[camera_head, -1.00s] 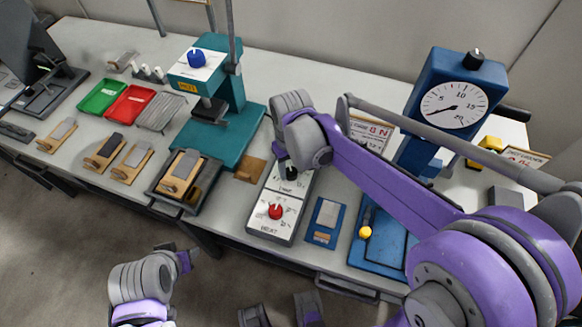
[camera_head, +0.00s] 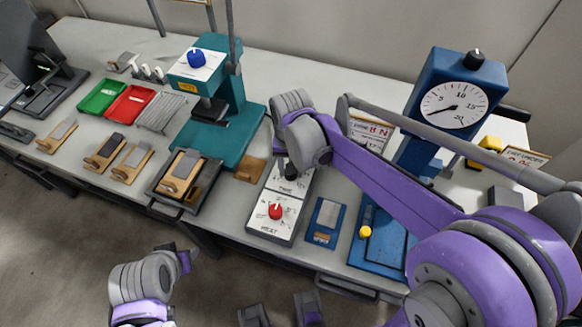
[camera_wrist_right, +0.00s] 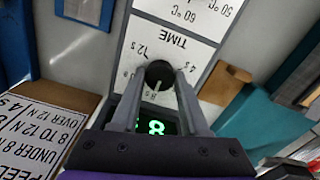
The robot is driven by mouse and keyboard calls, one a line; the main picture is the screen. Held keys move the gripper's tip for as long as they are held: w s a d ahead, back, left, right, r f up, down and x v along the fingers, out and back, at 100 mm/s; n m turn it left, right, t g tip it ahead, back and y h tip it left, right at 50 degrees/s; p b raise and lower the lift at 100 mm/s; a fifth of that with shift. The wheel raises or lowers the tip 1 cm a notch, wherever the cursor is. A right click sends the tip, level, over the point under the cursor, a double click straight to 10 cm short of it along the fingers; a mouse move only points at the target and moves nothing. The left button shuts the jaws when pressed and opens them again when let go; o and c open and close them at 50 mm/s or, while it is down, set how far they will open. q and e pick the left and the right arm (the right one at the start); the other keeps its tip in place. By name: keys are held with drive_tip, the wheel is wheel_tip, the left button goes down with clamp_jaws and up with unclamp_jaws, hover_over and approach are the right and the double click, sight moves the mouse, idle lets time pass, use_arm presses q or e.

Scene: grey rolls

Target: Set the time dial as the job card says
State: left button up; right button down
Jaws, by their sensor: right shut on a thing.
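The control box (camera_head: 258,224) on the table has a black time dial and a red heat dial (camera_head: 275,211). In the right wrist view the black time dial (camera_wrist_right: 159,74) sits below the word TIME, with 12 s, 8 s and 4 s marks around it. My right gripper (camera_wrist_right: 160,88) is shut on this dial. A green display (camera_wrist_right: 156,127) between its fingers shows an 8. The job card (camera_wrist_right: 38,135) lies beside the box, with lines for under 8 N, 8 to 12 N and over 12 N; it is partly cut off. My left gripper (camera_head: 184,260) hangs in front of the table; its jaws are unclear.
A teal press (camera_head: 232,95) stands left of the box. Green (camera_head: 101,97) and red (camera_head: 130,105) trays and several wooden pieces lie further left.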

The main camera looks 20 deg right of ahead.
idle(0.3)
drive_tip(key=shift+c, duration=2)
unclamp_jaws()
wheel_tip(320, 180, up, 11)
drive_tip(key=p, duration=0.1)
drive_tip(key=shift+f, duration=0.1)
drive_tip(key=s+d+f+n+t+p, duration=0.1)
drive_tip(key=s+d+f+n+t, duration=0.1)
drive_tip(key=s, duration=0.5)
drive_tip(key=s+d+f+n+t+p, duration=0.1)
drive_tip(key=s+d+f+t+p, duration=0.1)
drive_tip(key=s, duration=0.5)
wheel_tip(320, 180, down, 2)
drive_tip(key=shift+s+d+n+t, duration=0.2)
drive_tip(key=shift+d+n+t, duration=0.2)
drive_tip(key=shift+d+t, duration=0.55)
